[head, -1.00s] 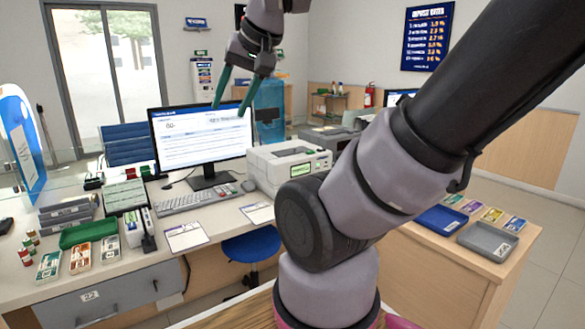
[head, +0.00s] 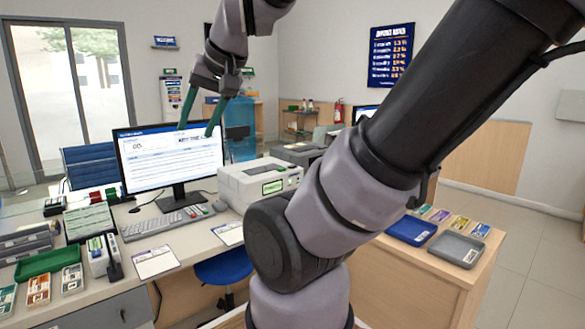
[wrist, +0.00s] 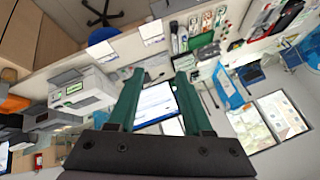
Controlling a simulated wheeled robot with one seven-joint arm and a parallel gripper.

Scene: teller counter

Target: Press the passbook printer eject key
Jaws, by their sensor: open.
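The passbook printer is probably the white boxy machine (head: 262,172) with a small green display on its front, on the counter right of the monitor. It also shows in the wrist view (wrist: 82,92), at the left. Its keys are too small to tell apart, and my arm hides part of its right side. My gripper (head: 197,128) is open and empty, with two green fingers. In the head view it is raised in front of the monitor, up and left of the printer. In the wrist view the fingers (wrist: 160,80) are spread apart with nothing between them.
The monitor (head: 168,155) and keyboard (head: 163,224) stand left of the printer. A blue tray (head: 411,230) and a grey tray (head: 457,249) lie on the right counter. A green tray (head: 48,262) is at the left. A blue stool (head: 223,266) is below the counter.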

